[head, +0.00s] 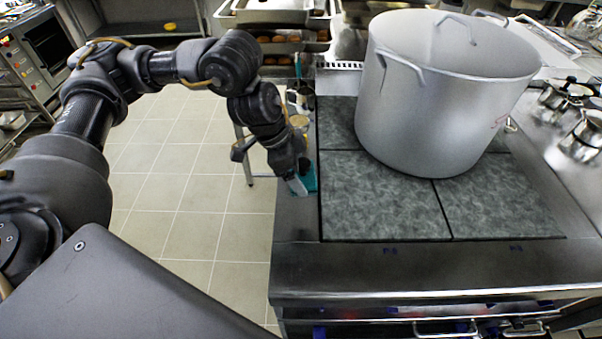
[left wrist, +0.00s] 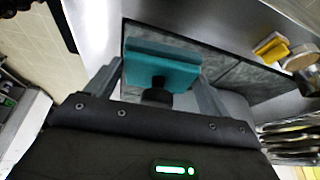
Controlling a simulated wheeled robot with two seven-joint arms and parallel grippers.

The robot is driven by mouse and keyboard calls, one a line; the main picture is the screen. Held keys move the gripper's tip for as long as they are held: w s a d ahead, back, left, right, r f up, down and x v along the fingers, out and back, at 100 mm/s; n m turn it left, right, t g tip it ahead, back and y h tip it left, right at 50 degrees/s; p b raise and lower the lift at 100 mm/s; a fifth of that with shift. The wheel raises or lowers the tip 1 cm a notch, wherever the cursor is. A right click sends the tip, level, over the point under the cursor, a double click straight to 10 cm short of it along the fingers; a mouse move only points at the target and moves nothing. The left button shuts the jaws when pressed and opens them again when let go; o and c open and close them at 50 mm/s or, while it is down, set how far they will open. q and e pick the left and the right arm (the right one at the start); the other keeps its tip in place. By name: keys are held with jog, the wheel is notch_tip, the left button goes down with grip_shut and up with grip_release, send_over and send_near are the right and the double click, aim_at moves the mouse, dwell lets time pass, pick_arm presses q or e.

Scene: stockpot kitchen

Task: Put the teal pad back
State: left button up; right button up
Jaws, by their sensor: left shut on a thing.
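The teal pad (head: 310,179) is at the left edge of the steel stove top, left of the dark mottled plates. In the left wrist view the teal pad (left wrist: 162,70) lies between my two fingers, with a dark round knob on the side facing me. My left gripper (head: 299,186) is shut on the pad, pointing down at the stove's left edge. The gripper hides part of the pad in the head view. I cannot tell whether the pad touches the steel. My right gripper is not in view.
A large lidded metal stockpot (head: 440,100) stands on the dark plates (head: 385,205), right of my left gripper. Small metal pots (head: 583,135) stand at the far right. Trays of food (head: 285,42) are behind. Tiled floor (head: 190,200) lies open left of the stove.

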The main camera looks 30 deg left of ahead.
pick_arm(q)
jog(key=shift+w+d+f, duration=0.2)
jog(key=shift+w+f, duration=0.15)
jog(key=shift+f, duration=0.05)
jog(key=shift+w+a+f+m+b, duration=0.15)
jog(key=shift+w+m+b, duration=0.15)
jog(key=shift+w+m, duration=0.15)
jog(key=shift+s+a, duration=0.1)
jog(key=shift+w+a, duration=0.2)
jog(key=shift+w, duration=0.05)
jog(key=w+a+f, duration=0.2)
jog(key=w+f, duration=0.1)
jog(key=w+a+f, duration=0.2)
jog(key=w+f, duration=0.1)
jog(key=w, duration=0.1)
jog(key=w+a+f, duration=0.3)
jog(key=shift+w+a+f, duration=0.1)
jog(key=shift+w+f, duration=0.1)
jog(key=shift+w, duration=0.15)
jog(key=shift+w+a+f, duration=0.1)
jog(key=shift+w+f, duration=0.05)
jog(key=shift+f, duration=1.55)
jog(key=shift+f, duration=0.1)
